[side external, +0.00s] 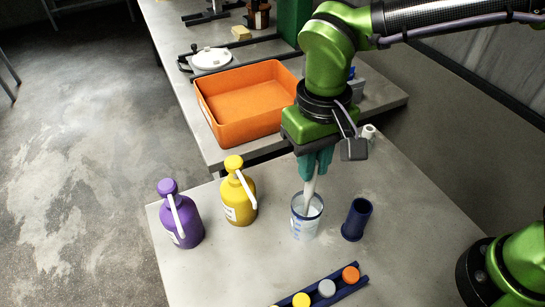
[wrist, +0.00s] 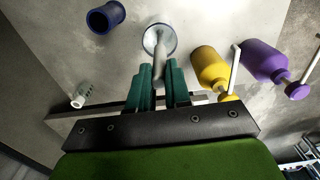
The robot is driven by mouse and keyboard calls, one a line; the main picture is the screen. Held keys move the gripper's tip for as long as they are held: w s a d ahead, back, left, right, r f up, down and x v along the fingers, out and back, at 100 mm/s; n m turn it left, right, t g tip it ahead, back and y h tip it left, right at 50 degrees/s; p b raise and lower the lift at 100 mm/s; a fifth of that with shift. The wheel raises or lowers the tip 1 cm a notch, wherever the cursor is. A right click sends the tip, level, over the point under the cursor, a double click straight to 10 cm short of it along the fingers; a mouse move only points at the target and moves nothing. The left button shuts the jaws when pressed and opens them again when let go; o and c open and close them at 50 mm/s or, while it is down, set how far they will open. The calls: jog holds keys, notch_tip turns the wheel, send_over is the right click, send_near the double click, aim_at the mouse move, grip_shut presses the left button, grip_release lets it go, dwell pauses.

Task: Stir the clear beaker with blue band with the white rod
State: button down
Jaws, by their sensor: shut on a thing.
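The clear beaker with a blue band (side external: 306,222) stands upright on the near table, and it also shows in the wrist view (wrist: 149,42). The white rod (side external: 310,190) is held in my gripper (side external: 314,165) and slants down into the mouth of the beaker. In the wrist view the rod (wrist: 160,68) runs from between my green fingers (wrist: 157,82) into the beaker. My gripper is shut on the rod above the beaker's rim. The rod's upper end is hidden by the fingers. I cannot tell whether its tip touches the beaker's bottom.
A dark blue cylinder (side external: 357,219) stands right of the beaker. Yellow (side external: 238,197) and purple (side external: 179,215) bottles stand to the left. A blue rack (side external: 340,289) with coloured caps lies in front. An orange tray (side external: 222,128) is behind. A small white item (side external: 368,132) stands at the back right.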

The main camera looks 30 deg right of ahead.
jog(key=shift+r, duration=4.15)
notch_tip(320, 180, up, 5)
